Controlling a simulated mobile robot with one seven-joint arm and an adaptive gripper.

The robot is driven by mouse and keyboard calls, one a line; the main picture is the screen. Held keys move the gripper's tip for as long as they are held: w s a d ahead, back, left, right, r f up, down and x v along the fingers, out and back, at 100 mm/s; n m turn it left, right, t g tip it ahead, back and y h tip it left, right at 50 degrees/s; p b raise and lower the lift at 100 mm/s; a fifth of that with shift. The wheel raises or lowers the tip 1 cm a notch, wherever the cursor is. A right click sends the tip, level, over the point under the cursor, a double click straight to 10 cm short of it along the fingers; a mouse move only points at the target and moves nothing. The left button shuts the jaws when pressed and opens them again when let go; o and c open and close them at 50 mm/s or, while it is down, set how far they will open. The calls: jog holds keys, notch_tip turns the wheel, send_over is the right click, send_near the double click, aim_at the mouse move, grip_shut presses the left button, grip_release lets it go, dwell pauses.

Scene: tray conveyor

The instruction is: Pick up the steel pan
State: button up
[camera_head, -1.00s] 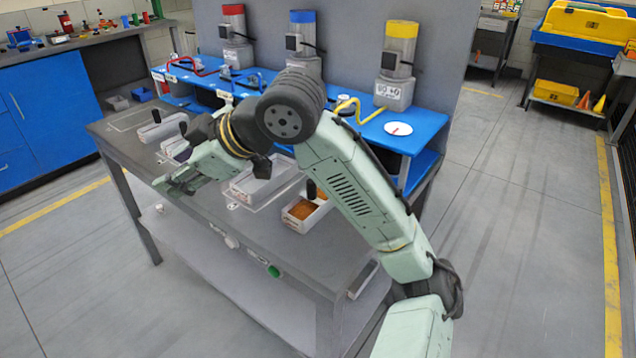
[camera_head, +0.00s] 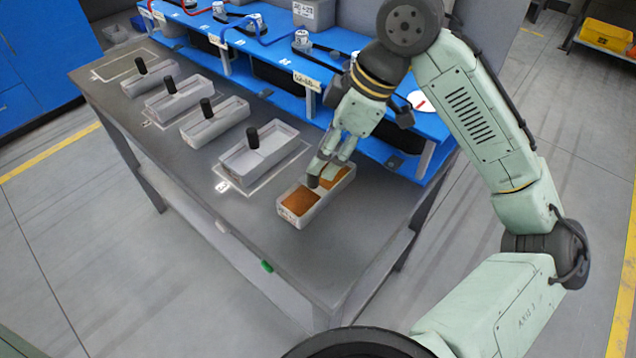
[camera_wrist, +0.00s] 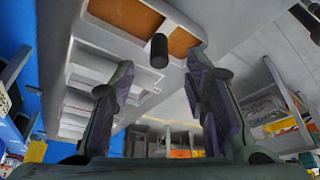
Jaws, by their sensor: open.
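Several pale grey metal pans with black upright knobs stand in a row on the table; I cannot tell by looks alone which the task calls the steel pan. The nearest pan (camera_head: 289,216) holds brown-orange contents in two sections, with its black knob (camera_head: 313,182) between them. My gripper (camera_head: 325,168) points down over this pan, close to the knob. In the wrist view, the fingers (camera_wrist: 160,88) are apart and empty. The knob (camera_wrist: 158,50) shows beyond the fingertips, roughly between them, and the pan wall (camera_wrist: 122,33) is behind it.
An empty-looking pan (camera_head: 238,169) stands just left, with more pans (camera_head: 205,131) farther left. The blue raised shelf (camera_head: 270,45) runs along the back, close behind my gripper. The table's front right (camera_head: 335,255) is clear.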

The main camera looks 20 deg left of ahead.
jog(key=shift+p+x, duration=0.55)
jog(key=shift+x, duration=2.35)
jog(key=shift+a, duration=0.1)
grip_shut()
